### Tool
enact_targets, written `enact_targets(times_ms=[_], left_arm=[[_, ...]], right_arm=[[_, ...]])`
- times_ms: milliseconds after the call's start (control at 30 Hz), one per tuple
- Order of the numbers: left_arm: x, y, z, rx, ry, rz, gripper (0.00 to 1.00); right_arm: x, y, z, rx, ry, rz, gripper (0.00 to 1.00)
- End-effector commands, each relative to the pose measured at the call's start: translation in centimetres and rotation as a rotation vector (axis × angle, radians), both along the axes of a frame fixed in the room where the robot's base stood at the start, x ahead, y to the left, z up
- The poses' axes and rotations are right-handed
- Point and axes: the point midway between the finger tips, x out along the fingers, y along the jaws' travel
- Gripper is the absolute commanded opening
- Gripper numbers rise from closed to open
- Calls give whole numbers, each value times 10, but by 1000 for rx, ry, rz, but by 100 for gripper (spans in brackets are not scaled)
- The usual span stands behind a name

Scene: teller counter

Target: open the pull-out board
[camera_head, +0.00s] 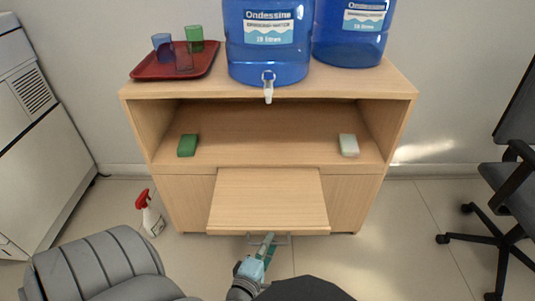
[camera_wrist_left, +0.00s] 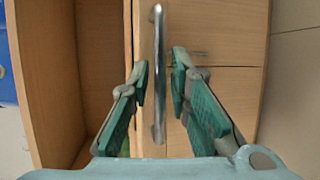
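The pull-out board (camera_head: 268,200) is a light wood panel that sticks out from the front of the wooden cabinet, below its open shelf. A metal bar handle (camera_head: 282,239) is on its front edge. My left gripper (camera_head: 267,243) is at this handle, coming from below. In the left wrist view the handle (camera_wrist_left: 158,75) runs upright between the two green fingers of my left gripper (camera_wrist_left: 162,65). The fingers are apart, with a small gap on each side of the bar. My right gripper is not in view.
On the cabinet top (camera_head: 205,88) are a red tray (camera_head: 150,70) with cups and two blue water jugs (camera_head: 268,65). A green block (camera_head: 187,145) and a white block (camera_head: 348,145) lie on the shelf. A spray bottle (camera_head: 151,215), grey armchair (camera_head: 95,268) and office chair (camera_head: 505,190) stand around.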

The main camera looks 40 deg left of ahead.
Motion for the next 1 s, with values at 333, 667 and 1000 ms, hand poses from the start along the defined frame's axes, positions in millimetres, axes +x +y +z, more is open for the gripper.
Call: enact_targets(times_ms=[333, 667, 1000], left_arm=[[-1, -1, 0, 0, 1, -1, 28], [-53, -18, 10, 1, 3, -1, 28], [-78, -27, 13, -3, 5, 3, 28]], right_arm=[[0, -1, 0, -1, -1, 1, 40], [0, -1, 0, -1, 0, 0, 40], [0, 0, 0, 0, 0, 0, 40]])
